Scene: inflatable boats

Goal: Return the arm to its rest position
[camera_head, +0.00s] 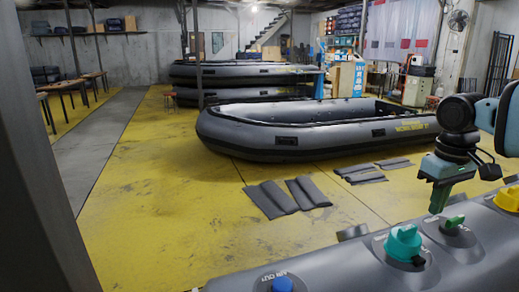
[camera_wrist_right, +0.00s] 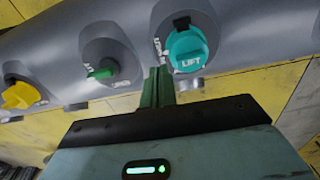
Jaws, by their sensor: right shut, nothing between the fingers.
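My right gripper (camera_head: 437,207) hangs from the arm at the right of the head view, above the grey boat tube (camera_head: 350,262). Its green fingers are shut with nothing between them. In the wrist view the fingers (camera_wrist_right: 157,75) point at the tube, between a teal cap marked LIFT (camera_wrist_right: 188,48) and a small green valve (camera_wrist_right: 102,72). They look apart from both. The teal cap (camera_head: 403,243) and green valve (camera_head: 453,222) also show in the head view. My left gripper is not in view.
A yellow cap (camera_head: 508,198) and a blue cap (camera_head: 282,284) sit on the same tube. A large grey boat (camera_head: 310,130) lies behind it. Grey flat pieces (camera_head: 285,197) lie on the floor between. The yellow floor (camera_head: 160,190) at left is clear. A dark post (camera_head: 35,150) stands far left.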

